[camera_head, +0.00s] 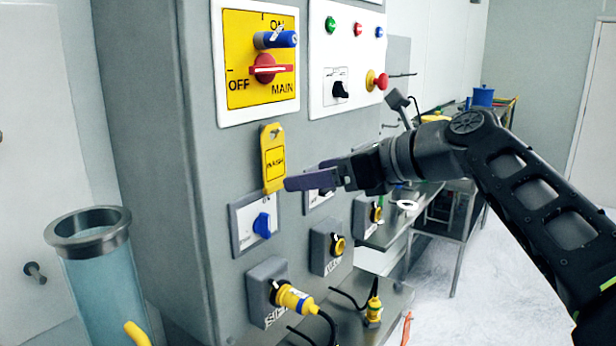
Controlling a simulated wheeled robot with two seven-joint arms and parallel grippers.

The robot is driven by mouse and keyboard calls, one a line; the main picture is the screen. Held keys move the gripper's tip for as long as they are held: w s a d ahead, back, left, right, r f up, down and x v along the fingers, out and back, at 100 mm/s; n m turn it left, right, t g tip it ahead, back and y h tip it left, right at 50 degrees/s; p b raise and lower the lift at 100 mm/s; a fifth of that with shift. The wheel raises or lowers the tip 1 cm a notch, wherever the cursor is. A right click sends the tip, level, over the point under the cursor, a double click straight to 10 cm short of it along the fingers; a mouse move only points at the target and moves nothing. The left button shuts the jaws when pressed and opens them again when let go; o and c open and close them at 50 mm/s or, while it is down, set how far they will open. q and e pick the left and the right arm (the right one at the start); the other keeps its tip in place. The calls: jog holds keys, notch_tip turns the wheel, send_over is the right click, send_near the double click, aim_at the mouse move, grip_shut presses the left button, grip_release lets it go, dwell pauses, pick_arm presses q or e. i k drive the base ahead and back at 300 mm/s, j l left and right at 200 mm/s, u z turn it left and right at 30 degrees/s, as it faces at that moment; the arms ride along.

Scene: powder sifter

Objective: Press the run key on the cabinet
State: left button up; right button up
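The grey cabinet (215,170) stands in the middle of the head view. Its upper white panel (317,60) has green, red and blue round lights or buttons, a black selector (340,90) and a red stop button (378,80). I cannot tell which control is the run key; no run label is readable. My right gripper (302,180) comes in from the right, with dark purple fingers pointing left in front of the cabinet face. Its fingertips overlap the lower edge of a yellow tag (274,150); contact and finger gap are unclear. It partly hides a small switch plate (318,203). My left gripper is out of view.
A yellow main switch (240,85) with a red handle and blue lock sits above the tag. A blue knob (262,225) and plugged yellow connector (295,298) are below. A clear cylinder (100,270) stands at left. A steel bench (440,205) is behind.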

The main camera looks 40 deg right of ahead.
aim_at(330, 24)
jog(key=k+l, duration=0.2)
jog(key=k, duration=0.3)
jog(key=k+l, duration=0.25)
jog(key=k, duration=0.2)
